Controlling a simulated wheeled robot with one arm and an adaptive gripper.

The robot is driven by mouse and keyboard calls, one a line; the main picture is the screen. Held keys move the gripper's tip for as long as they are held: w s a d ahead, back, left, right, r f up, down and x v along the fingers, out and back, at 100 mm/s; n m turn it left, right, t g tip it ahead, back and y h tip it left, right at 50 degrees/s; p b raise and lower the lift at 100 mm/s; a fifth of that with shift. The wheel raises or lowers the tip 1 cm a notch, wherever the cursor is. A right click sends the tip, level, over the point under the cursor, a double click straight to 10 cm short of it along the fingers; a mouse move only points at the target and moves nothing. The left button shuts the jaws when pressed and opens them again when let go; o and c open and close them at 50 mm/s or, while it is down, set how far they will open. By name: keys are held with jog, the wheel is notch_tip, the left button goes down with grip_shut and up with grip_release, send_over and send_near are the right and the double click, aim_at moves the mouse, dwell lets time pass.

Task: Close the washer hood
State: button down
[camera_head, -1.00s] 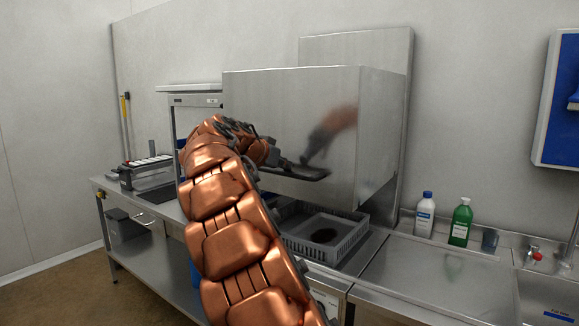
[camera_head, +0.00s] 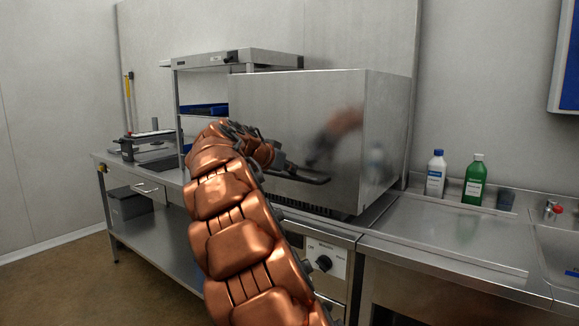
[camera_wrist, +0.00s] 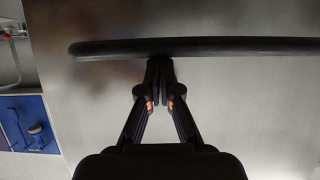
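The washer hood (camera_head: 330,110) is a large steel box in the head view. It is low, with its bottom edge close to the counter; a thin dark slotted strip (camera_head: 318,209) shows under its front. A black bar handle (camera_head: 310,178) runs along the lower front, and it crosses the wrist view (camera_wrist: 235,45). My gripper (camera_wrist: 160,75) has its fingers together, tips at the lower edge of the bar, not visibly wrapped around it. In the head view my arm partly hides the hood's left side. The rack's interior is hidden by the hood.
A control panel with a black knob (camera_head: 323,263) is below the hood. A white bottle (camera_head: 435,176) and a green bottle (camera_head: 474,181) stand right, by the sink. A steel shelf (camera_head: 245,58) and the left counter (camera_head: 165,176) are at left. The drainboard (camera_head: 440,228) is clear.

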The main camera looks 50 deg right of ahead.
jog(key=b, duration=0.5)
send_near(290, 193)
jog(key=s+d, duration=0.1)
jog(key=s, duration=0.1)
jog(key=s+d+f, duration=0.1)
jog(key=s+d, duration=0.1)
jog(key=shift+d+f, duration=0.1)
jog(key=shift+d, duration=0.15)
jog(key=shift+f, duration=0.15)
jog(key=r, duration=0.1)
jog(key=r+p, duration=0.1)
jog(key=r, duration=0.1)
jog(key=r+p, duration=0.1)
jog(key=r, duration=0.1)
jog(key=shift+w+d+r, duration=0.2)
jog(key=shift+d, duration=0.15)
jog(key=v, duration=1)
jog(key=shift+p, duration=0.4)
jog(key=shift+s, duration=0.1)
